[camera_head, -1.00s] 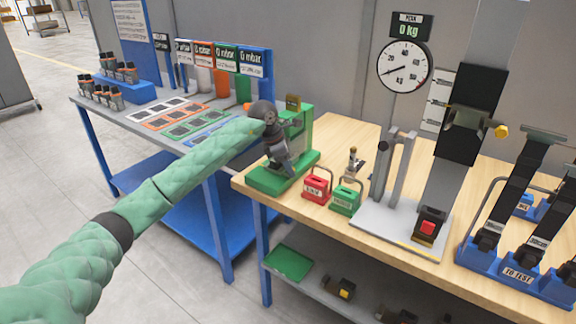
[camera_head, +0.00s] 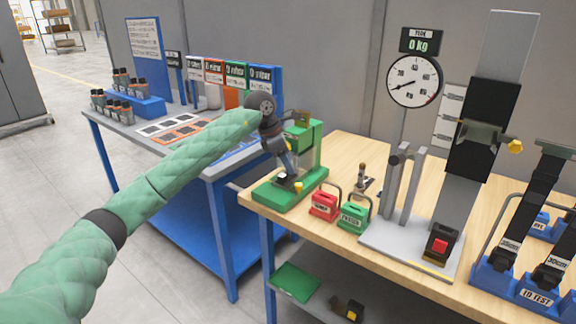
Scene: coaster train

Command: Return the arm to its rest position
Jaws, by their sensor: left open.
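My left arm, in a green quilted sleeve, reaches from the lower left up to the middle of the head view. My left gripper (camera_head: 288,168) is dark and points down over the green stand (camera_head: 292,193) on the wooden bench. The gripper is open. A dark part with a yellow knob (camera_head: 298,187) sits on the stand's base just below the fingertips; I cannot tell whether they touch it. My right gripper is out of view.
The wooden bench (camera_head: 345,150) carries a red block (camera_head: 324,204), a green block (camera_head: 353,216), a tall grey test column (camera_head: 478,150) and a blue rack (camera_head: 520,286). A dial (camera_head: 414,81) hangs behind. A blue-framed table (camera_head: 150,130) with coloured cards stands left.

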